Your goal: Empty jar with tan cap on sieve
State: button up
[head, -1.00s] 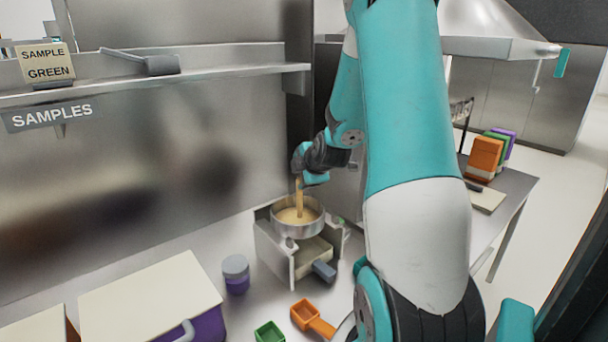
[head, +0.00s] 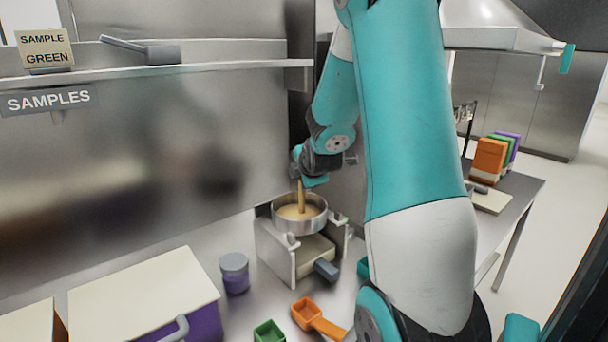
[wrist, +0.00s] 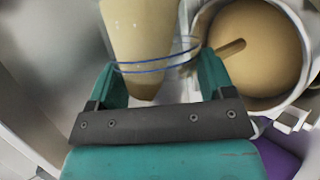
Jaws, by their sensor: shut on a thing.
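My gripper (head: 313,181) is over the metal sieve (head: 284,224) on its stand. In the wrist view, its two teal fingers (wrist: 158,68) are shut on a clear jar (wrist: 185,62) with blue lines around it. Tan material (wrist: 138,30) shows in or behind the clear wall. A tan strand (wrist: 230,49) reaches from beside the right finger into the sieve. In the head view, a tan column (head: 301,196) stands between gripper and sieve. Tan powder (wrist: 262,50) covers the sieve's inside. The jar's cap and the amount left inside cannot be made out.
A grey-lidded purple jar (head: 235,275) stands left of the sieve stand (head: 272,250). An orange scoop (head: 307,313) and a green scoop (head: 268,333) lie in front. A purple bin with a cream lid (head: 140,295) is at left. A shelf (head: 220,72) runs above.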

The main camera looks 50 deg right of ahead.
jog(key=shift+w+a+f+n+h+b, duration=0.15)
jog(key=shift+n+h+b, duration=0.15)
jog(key=shift+b, duration=0.45)
jog(key=shift+s+a+f+n+h+b, duration=0.1)
jog(key=shift+n+h+b, duration=0.1)
jog(key=shift+h+b, duration=0.35)
jog(key=shift+w+a+r+n+h+b, duration=0.1)
jog(key=shift+a+n+h+b, duration=0.2)
jog(key=shift+n+h+b, duration=1.15)
jog(key=shift+m+y+b, duration=0.5)
jog(key=shift+m+b, duration=0.05)
jog(key=shift+m, duration=0.1)
jog(key=r+m+y+p, duration=0.1)
jog(key=p, duration=0.4)
jog(key=shift+y, duration=0.4)
